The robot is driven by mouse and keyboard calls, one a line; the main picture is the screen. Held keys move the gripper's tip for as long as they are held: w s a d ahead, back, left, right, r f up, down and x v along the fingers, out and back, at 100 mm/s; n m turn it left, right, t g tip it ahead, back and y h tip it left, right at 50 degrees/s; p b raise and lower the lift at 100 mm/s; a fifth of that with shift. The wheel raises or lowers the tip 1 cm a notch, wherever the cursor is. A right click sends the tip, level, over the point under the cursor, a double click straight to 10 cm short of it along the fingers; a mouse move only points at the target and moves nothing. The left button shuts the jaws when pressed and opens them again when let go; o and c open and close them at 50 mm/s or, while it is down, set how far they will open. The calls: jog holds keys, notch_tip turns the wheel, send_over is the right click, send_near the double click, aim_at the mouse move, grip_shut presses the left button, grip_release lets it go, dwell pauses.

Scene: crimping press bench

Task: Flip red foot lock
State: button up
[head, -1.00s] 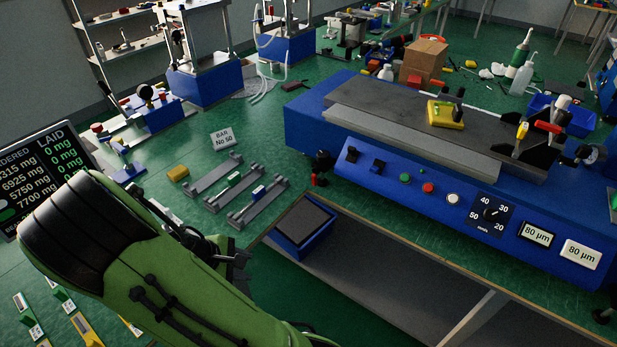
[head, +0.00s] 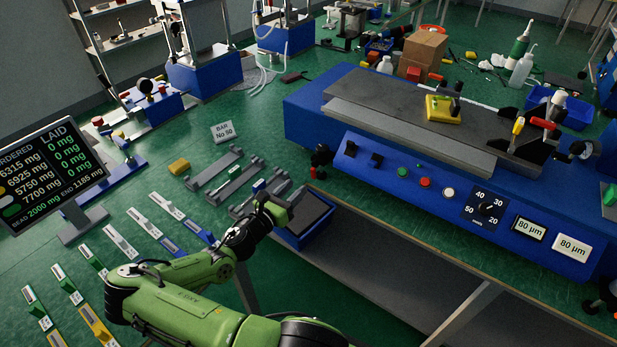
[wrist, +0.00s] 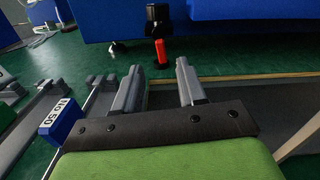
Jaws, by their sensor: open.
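The red foot lock (wrist: 160,51) is a small red lever hanging below a black foot (wrist: 158,22) of the blue coating machine. In the head view the red lock (head: 313,172) shows small at the machine's near left corner, by the bench edge. My gripper (wrist: 157,86) is open, its two grey fingers apart with nothing between them. The lock appears between and beyond the fingertips, not touched. In the head view my gripper (head: 285,204) is over the blue tray, in front of and below the lock.
A blue tray with a dark pad (head: 307,222) sits at the bench edge below my gripper. Grey bar holders (head: 215,168) stand on the left. The blue machine (head: 400,165) fills the right. The bench's wooden edge (wrist: 240,76) runs across beneath the lock.

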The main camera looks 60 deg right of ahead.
aim_at(312, 172)
jog(key=d, duration=0.5)
jog(key=s+d+b, duration=0.1)
jog(key=d, duration=0.1)
jog(key=shift+s+d, duration=0.1)
jog(key=shift+d, duration=0.25)
grip_shut()
